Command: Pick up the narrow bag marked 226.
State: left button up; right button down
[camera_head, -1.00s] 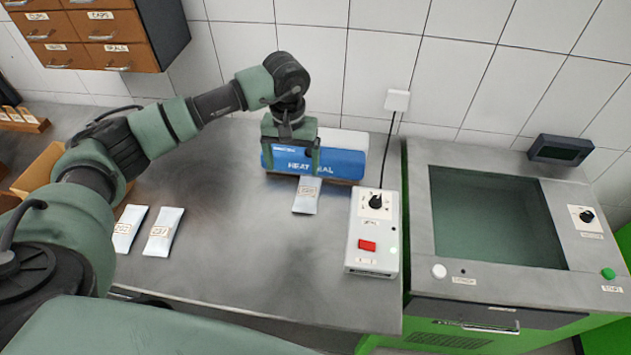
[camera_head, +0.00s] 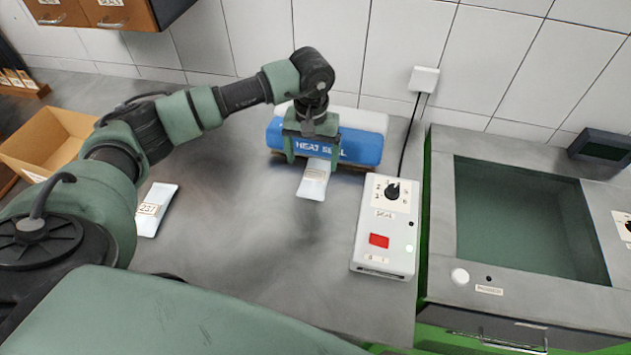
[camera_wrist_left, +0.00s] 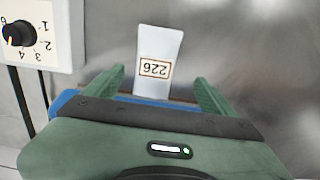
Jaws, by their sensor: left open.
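The narrow bag marked 226 (camera_wrist_left: 158,50) is pale and flat, with its label upside down in the left wrist view. In the head view the bag (camera_head: 314,182) sticks out from the front of the blue and white heat sealer (camera_head: 362,146). My left gripper (camera_head: 312,160) is open above the sealer's front, pointing down. In the left wrist view its two green fingers (camera_wrist_left: 160,88) stand on either side of the bag's lower part, with a gap on each side. The bag's end at the sealer is hidden by the gripper. My right gripper is not in view.
A white control box (camera_head: 388,225) with a dial and red button stands right of the bag. Another bag, marked 237 (camera_head: 154,210), lies on the metal table (camera_head: 265,270) at left. A cardboard box (camera_head: 45,140) is farther left. A green test tank (camera_head: 520,215) stands at right.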

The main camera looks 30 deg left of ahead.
aim_at(315, 177)
pick_arm(q)
jog(key=shift+f, duration=0.45)
jog(key=f+p, duration=0.2)
jog(key=f, duration=0.1)
jog(key=f+p, duration=0.1)
jog(key=shift+d+f, duration=0.25)
jog(key=shift+d, duration=0.15)
jog(key=shift+w+f, duration=0.1)
jog(key=shift+f, duration=0.5)
jog(key=c, duration=1.7)
jog(key=shift+o, duration=0.2)
jog(key=shift+r, duration=0.3)
